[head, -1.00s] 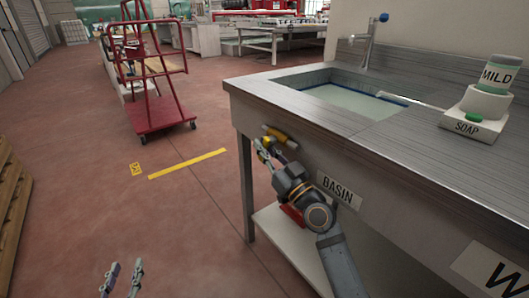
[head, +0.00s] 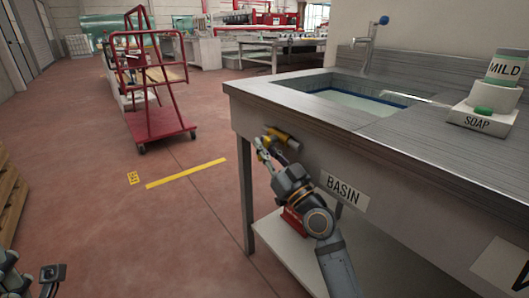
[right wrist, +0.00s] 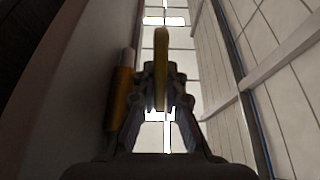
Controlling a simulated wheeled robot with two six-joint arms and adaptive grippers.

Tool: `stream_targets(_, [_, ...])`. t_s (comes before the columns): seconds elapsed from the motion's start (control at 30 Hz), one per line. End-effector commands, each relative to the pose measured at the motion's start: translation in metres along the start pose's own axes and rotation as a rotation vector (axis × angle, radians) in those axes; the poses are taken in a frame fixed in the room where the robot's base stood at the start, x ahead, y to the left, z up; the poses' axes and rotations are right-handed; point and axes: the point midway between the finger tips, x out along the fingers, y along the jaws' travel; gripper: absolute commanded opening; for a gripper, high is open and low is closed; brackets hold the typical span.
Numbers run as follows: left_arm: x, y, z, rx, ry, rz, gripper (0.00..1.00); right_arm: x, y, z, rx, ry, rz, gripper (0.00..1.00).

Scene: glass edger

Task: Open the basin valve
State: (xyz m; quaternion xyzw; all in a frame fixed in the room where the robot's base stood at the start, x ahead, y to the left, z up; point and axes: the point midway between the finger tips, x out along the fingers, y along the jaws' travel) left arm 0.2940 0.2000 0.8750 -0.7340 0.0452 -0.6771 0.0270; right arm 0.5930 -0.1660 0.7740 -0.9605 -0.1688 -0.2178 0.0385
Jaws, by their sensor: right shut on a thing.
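The basin valve (head: 282,135) is a yellow and dark fitting on the front face of the metal counter, left of the BASIN label (head: 344,189). My right gripper (head: 262,149) is at the valve, shut on its yellow handle. In the right wrist view the yellow handle (right wrist: 161,68) stands upright between the fingers, and an orange cylindrical part (right wrist: 122,98) is to its left. The basin (head: 357,101) is set into the countertop and holds pale liquid. Dark parts of my left gripper (head: 35,278) show at the lower left corner, cut off by the frame.
A tap with a blue knob (head: 384,20) stands behind the basin. A soap dispenser (head: 485,116) stands on the counter at the right. A white shelf (head: 300,250) is under the counter.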

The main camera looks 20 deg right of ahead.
Motion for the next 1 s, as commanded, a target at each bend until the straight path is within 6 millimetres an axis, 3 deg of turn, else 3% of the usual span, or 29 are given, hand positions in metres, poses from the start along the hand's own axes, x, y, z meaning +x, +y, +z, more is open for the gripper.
stream_targets(1.0, [-0.044, 0.006, 0.004, 0.030, 0.005, 0.001, 0.40, -0.001, 0.000, 0.002, 0.001, 0.084, -0.001, 0.00])
